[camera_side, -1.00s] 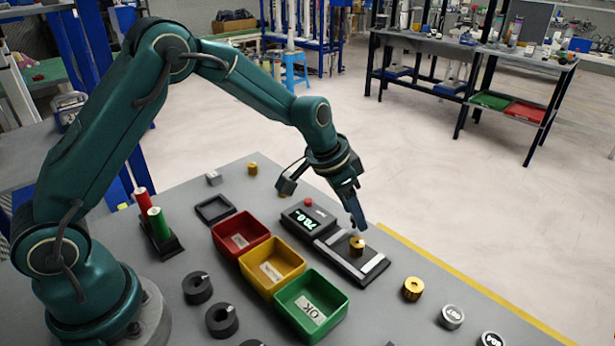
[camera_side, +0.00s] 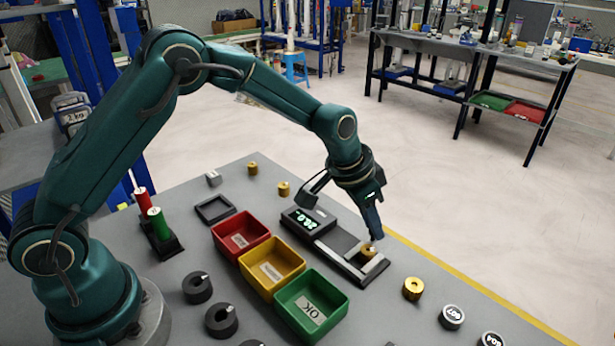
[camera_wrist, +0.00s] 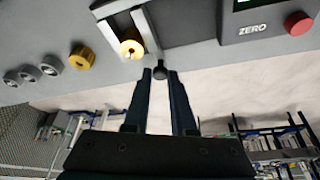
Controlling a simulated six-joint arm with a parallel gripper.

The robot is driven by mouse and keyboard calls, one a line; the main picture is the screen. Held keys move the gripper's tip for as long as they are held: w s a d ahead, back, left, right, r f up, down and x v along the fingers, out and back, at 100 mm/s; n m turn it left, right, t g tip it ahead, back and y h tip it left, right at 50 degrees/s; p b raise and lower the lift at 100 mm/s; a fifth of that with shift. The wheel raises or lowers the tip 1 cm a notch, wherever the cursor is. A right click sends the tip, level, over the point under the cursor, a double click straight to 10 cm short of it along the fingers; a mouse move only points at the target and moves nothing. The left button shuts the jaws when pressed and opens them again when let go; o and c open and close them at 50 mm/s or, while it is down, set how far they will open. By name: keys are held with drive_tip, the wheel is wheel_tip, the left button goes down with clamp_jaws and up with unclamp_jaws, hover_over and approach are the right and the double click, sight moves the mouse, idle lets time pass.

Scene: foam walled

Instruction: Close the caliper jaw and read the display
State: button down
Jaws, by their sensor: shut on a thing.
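The caliper (camera_side: 338,242) lies on the grey bench, with its green-lit display (camera_side: 300,219) at one end. The digits look like about 20.0, small and turned around in the side view. A brass part (camera_side: 369,254) sits between the two pale jaw bars; in the wrist view the brass part (camera_wrist: 131,48) looks close against both, though I cannot tell contact exactly. My gripper (camera_side: 376,238) is at the jaw's end. In the wrist view its fingertips (camera_wrist: 161,74) are shut on the dark jaw knob (camera_wrist: 160,72).
Red (camera_side: 241,237), yellow (camera_side: 272,268) and green (camera_side: 311,305) bins stand beside the caliper. A loose brass part (camera_side: 413,288) and silver weights (camera_side: 452,317) lie nearby. Dark rings (camera_side: 197,287) lie in front of the bins. A red button (camera_wrist: 298,24) sits by the ZERO label.

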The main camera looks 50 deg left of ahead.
drive_tip(key=c, duration=0.8)
unclamp_jaws()
drive_tip(key=shift+o, duration=0.2)
drive_tip(key=shift+r, duration=0.15)
drive_tip(key=shift+v, duration=2.45)
